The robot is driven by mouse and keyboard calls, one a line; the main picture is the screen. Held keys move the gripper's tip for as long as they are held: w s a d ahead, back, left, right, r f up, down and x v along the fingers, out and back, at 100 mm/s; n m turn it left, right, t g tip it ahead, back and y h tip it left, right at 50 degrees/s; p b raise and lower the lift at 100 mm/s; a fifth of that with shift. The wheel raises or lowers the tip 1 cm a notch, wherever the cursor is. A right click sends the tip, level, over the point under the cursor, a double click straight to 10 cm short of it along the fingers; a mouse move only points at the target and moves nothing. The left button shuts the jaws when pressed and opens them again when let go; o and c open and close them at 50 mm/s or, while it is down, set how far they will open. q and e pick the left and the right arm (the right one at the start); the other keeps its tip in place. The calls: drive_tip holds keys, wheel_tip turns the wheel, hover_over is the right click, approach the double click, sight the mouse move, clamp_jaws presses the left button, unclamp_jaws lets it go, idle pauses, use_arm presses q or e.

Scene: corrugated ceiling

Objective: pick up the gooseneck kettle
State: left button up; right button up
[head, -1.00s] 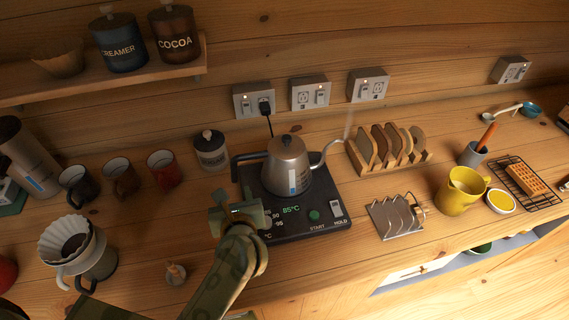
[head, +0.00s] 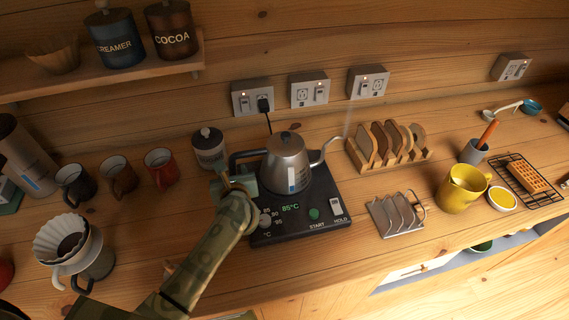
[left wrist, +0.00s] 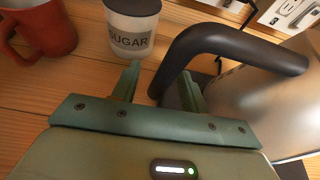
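My left gripper (head: 238,182) is at the handle side of the kettle, low beside the handle. In the left wrist view, the gripper (left wrist: 158,85) is open, and the lower end of the black handle (left wrist: 215,40) shows between its two fingers. Whether a finger touches the handle I cannot tell. The kettle body (left wrist: 270,100) is to the right. My right gripper is not in view.
A sugar jar (head: 209,148) stands behind left of the gripper, with a red mug (head: 161,168) and other mugs further left. A pour-over dripper (head: 68,243) is at front left. A wooden rack (head: 388,150) and a metal toast rack (head: 398,215) stand right of the base.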

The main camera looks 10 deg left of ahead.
use_arm(q)
clamp_jaws()
drive_tip(key=shift+w, duration=0.1)
idle(1.1)
drive_tip(key=shift+r, duration=0.2)
